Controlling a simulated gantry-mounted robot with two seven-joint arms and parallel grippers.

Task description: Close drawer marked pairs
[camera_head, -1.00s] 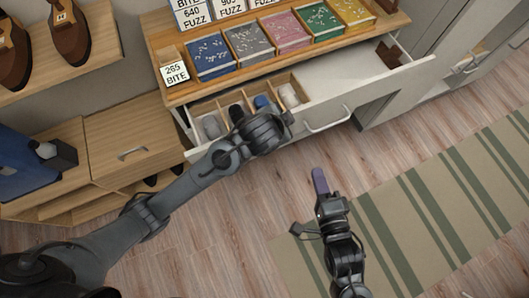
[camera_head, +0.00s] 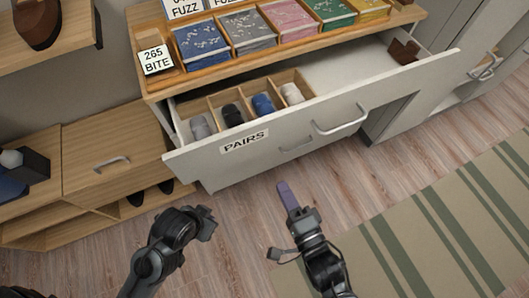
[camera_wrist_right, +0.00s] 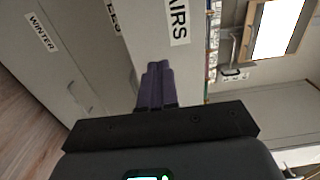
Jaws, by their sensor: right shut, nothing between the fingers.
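The drawer marked PAIRS (camera_head: 200,165) stands pulled out in the head view, with its label (camera_head: 244,142) on the white front. Its divided wooden tray holds grey, black, blue and white rolled bundles. My right gripper (camera_head: 288,197) has purple fingers, is shut and empty, and is in front of and below the drawer front. In the right wrist view its fingers (camera_wrist_right: 157,85) point at a pale front with part of the label (camera_wrist_right: 178,20); contact cannot be told. My left gripper (camera_head: 205,222) is left of the right one, clear of the drawer; its jaws are unclear.
The wooden counter (camera_head: 158,88) above carries several coloured card trays and a 265 BITE sign (camera_head: 155,60). A low wooden cabinet (camera_head: 120,150) stands at left. A front labelled WINTER (camera_wrist_right: 40,32) shows in the right wrist view. Open floor and a striped rug (camera_head: 400,240) lie in front.

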